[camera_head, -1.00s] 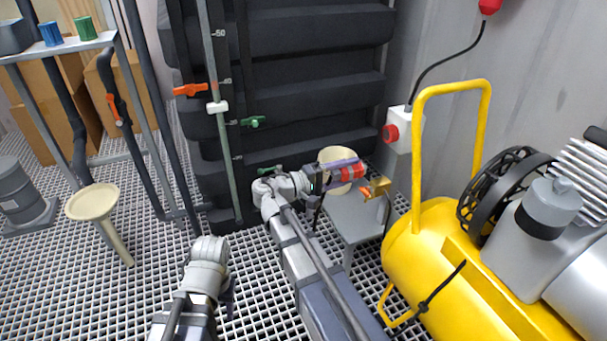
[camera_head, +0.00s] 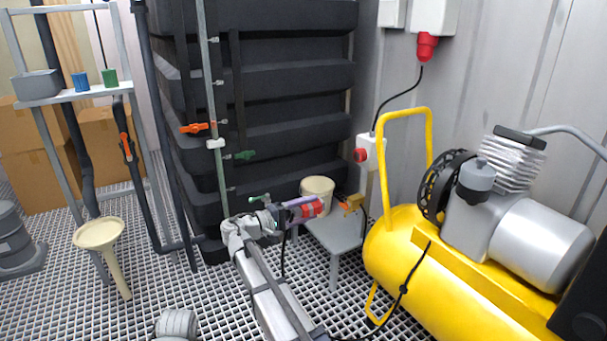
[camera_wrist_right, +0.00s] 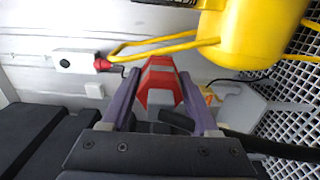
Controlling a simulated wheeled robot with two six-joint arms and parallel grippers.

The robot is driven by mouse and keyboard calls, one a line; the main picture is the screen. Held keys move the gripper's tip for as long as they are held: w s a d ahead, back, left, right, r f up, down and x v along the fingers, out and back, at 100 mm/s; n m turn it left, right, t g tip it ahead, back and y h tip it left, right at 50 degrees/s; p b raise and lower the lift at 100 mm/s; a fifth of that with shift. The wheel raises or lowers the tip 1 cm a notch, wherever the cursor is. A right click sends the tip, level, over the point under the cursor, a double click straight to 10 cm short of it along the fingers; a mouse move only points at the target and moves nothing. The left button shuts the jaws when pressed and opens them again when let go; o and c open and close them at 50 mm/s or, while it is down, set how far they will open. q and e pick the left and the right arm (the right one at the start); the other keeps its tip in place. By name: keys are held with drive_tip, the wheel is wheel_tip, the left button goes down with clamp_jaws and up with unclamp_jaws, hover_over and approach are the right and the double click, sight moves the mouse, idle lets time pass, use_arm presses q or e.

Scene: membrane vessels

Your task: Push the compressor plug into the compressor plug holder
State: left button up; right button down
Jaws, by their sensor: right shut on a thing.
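My right gripper (camera_head: 298,208) has purple fingers and is shut on the red compressor plug (camera_head: 313,208). In the right wrist view the plug (camera_wrist_right: 160,84) sits between the two fingers (camera_wrist_right: 160,105), with a dark cable near it. In the head view the plug is in front of a cream bucket. A white wall box with a round red socket (camera_head: 360,155) is up and to the right, apart from the plug; it looks like the plug holder. My left gripper is out of view; only a piece of my left arm shows at the bottom.
The cream bucket (camera_head: 317,186) stands on a grey stool (camera_head: 335,235), with an orange-yellow item (camera_head: 352,203) at its right. The yellow compressor (camera_head: 420,262) and its handle stand right of the socket. A black ribbed tank (camera_head: 270,100) is behind; a cream funnel (camera_head: 99,232) is left.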

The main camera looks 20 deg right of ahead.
drive_tip(key=w+d, duration=0.5)
drive_tip(key=w, duration=0.7)
drive_tip(key=w+d+f+b, duration=0.1)
drive_tip(key=w+d, duration=0.4)
drive_tip(key=w, duration=0.8)
drive_tip(key=shift+w+d+f, duration=0.15)
drive_tip(key=shift+d+f, duration=0.1)
